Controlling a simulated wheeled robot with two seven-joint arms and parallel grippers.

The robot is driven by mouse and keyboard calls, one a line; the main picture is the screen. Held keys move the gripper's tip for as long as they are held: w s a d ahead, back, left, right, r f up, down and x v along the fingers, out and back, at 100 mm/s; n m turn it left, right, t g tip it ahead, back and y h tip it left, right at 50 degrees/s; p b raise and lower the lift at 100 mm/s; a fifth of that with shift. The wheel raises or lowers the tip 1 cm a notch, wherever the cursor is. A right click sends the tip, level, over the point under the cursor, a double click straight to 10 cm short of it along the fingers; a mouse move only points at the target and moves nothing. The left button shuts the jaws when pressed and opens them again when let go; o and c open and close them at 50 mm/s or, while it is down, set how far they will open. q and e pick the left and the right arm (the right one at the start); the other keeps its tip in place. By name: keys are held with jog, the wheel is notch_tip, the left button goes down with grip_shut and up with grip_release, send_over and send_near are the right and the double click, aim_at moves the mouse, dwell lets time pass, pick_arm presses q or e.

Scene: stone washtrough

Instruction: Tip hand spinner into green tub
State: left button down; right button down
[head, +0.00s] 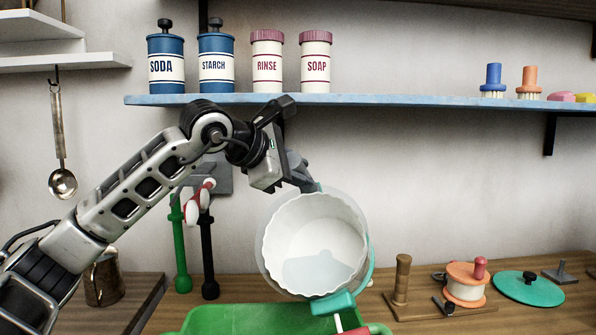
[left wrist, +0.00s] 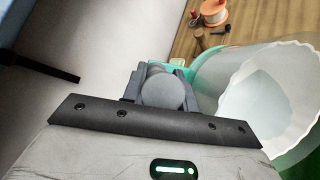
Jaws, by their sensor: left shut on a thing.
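The hand spinner (head: 318,240) is a white scalloped basket in a clear bowl with teal parts. It is tilted so its open mouth faces me, and a pale grey-blue patch, perhaps water, shows low inside. My left gripper (head: 308,184) is shut on its upper edge and holds it up. The left wrist view shows the spinner (left wrist: 270,95) at the right, beside my left gripper (left wrist: 160,85); the exact grip is partly hidden. The green tub (head: 240,320) is at the bottom of the head view, below the spinner, cut off by the frame. My right gripper is out of view.
A blue shelf (head: 390,100) with canisters (head: 216,60) and brushes (head: 530,82) runs above my arm. Green and black pipes (head: 180,250) stand behind it. A metal jug (head: 103,280) is at left. An orange spool (head: 465,283) and a teal lid (head: 528,288) occupy the counter at right.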

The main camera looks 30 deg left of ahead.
aim_at(293, 160)
pick_arm(q)
jog(key=shift+s+r+t+b, duration=0.25)
jog(key=shift+s+t+b, duration=0.1)
jog(key=shift+b, duration=0.2)
jog(key=shift+s+d+r+t+b, duration=0.15)
jog(key=shift+s+r+t+b, duration=0.15)
jog(key=shift+s+b, duration=0.35)
jog(key=shift+s+r+t+b, duration=0.25)
jog(key=shift+r+b, duration=0.1)
jog(key=shift+b, duration=0.15)
jog(key=shift+s+d+r+t, duration=0.1)
jog(key=shift+s+r+t, duration=0.2)
jog(key=shift+r, duration=0.05)
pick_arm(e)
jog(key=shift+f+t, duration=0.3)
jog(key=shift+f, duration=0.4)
pick_arm(q)
jog(key=shift+b, duration=0.3)
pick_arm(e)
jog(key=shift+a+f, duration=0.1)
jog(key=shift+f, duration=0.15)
